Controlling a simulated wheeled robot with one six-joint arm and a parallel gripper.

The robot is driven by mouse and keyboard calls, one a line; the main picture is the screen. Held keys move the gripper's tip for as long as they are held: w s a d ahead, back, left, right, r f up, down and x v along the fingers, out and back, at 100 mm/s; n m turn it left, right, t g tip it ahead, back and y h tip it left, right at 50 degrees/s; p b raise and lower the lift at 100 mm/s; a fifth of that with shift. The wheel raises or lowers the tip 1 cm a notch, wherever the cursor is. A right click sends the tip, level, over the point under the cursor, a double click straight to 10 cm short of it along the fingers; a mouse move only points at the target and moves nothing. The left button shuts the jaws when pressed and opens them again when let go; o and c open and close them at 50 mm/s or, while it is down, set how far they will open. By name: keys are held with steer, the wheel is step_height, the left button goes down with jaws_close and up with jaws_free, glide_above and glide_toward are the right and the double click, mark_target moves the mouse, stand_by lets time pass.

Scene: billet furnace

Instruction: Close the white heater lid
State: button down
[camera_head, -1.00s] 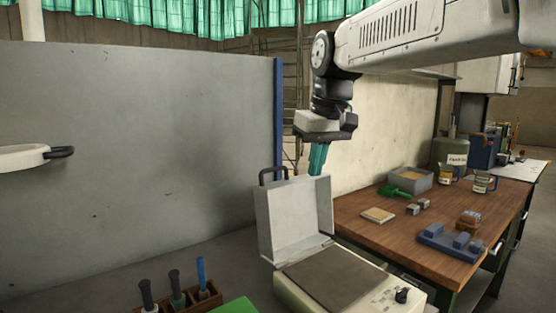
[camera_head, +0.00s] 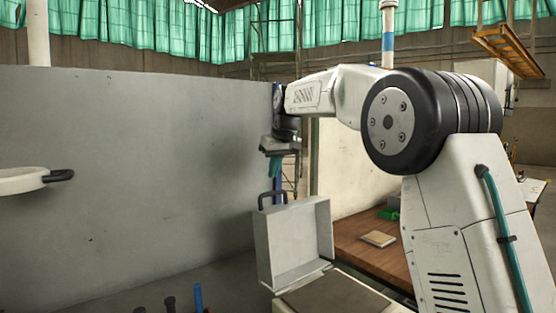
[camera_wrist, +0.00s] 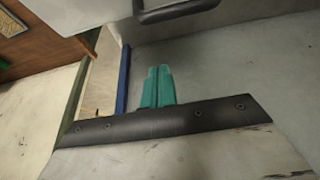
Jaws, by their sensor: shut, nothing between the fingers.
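The white heater lid (camera_head: 296,238) stands open and roughly upright at the back of the heater body (camera_head: 340,296). A black handle (camera_head: 271,193) is on the lid's raised edge; it also shows at the top of the wrist view (camera_wrist: 178,12). My gripper (camera_head: 275,175) has its teal fingers pointing down, just above the handle in the picture. In the wrist view the fingers (camera_wrist: 157,84) are together with nothing between them. The handle lies ahead of their tips there, with a visible gap. The heater's front is cut off by the picture's lower edge.
A grey wall panel (camera_head: 130,180) with a blue edge post stands behind and left of the lid. A wooden workbench (camera_head: 365,246) on the right holds a small tan-topped block (camera_head: 378,239). Tool handles (camera_head: 198,296) show at the lower edge.

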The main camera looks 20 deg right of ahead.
steer(key=f, duration=0.1)
steer(key=s+f, duration=0.2)
steer(key=shift+s+d+f, duration=0.25)
steer(key=shift+d+f, duration=0.1)
steer(key=shift+d, duration=0.05)
steer(key=shift+s, duration=0.1)
